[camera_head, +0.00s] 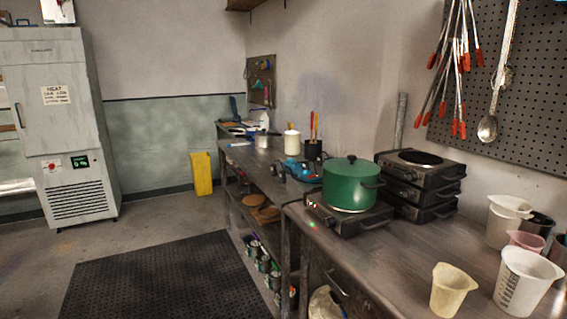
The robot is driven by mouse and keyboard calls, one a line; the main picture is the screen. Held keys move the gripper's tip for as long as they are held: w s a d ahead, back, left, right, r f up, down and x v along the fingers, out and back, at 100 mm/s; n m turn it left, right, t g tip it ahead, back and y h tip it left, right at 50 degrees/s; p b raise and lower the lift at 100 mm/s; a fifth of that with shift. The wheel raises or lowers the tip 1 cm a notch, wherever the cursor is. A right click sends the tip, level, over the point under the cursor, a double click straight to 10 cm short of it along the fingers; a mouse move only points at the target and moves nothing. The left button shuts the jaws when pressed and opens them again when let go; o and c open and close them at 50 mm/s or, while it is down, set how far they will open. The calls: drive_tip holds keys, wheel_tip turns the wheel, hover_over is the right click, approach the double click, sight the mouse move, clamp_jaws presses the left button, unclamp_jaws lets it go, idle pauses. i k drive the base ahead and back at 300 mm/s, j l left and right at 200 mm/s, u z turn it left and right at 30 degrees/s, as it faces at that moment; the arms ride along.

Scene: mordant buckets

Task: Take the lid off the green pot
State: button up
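The green pot (350,187) stands upright on a black single-plate burner (338,217) on the workbench, right of centre. Its green lid (352,166) sits on top of the pot, with a small dark knob in the middle. A dark side handle sticks out to the right of the pot. A small green light shows on the burner's front. My gripper is not in view.
Stacked burners (420,180) stand just right of the pot. Several measuring cups, one a white cup (524,283), and a cream beaker (451,290) occupy the bench's right end. Tongs (457,70) hang above. A black mat (165,280) lies on open floor at left.

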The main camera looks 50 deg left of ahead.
sight(348, 165)
drive_tip(key=u, duration=1.05)
drive_tip(key=i+j+z, duration=0.1)
drive_tip(key=z, duration=0.55)
drive_tip(key=i+j+z, duration=0.25)
drive_tip(key=j, duration=0.25)
drive_tip(key=j+z, duration=0.2)
drive_tip(key=j, duration=0.3)
drive_tip(key=i+j+z, duration=0.1)
drive_tip(key=j+z, duration=0.15)
drive_tip(key=j, duration=0.3)
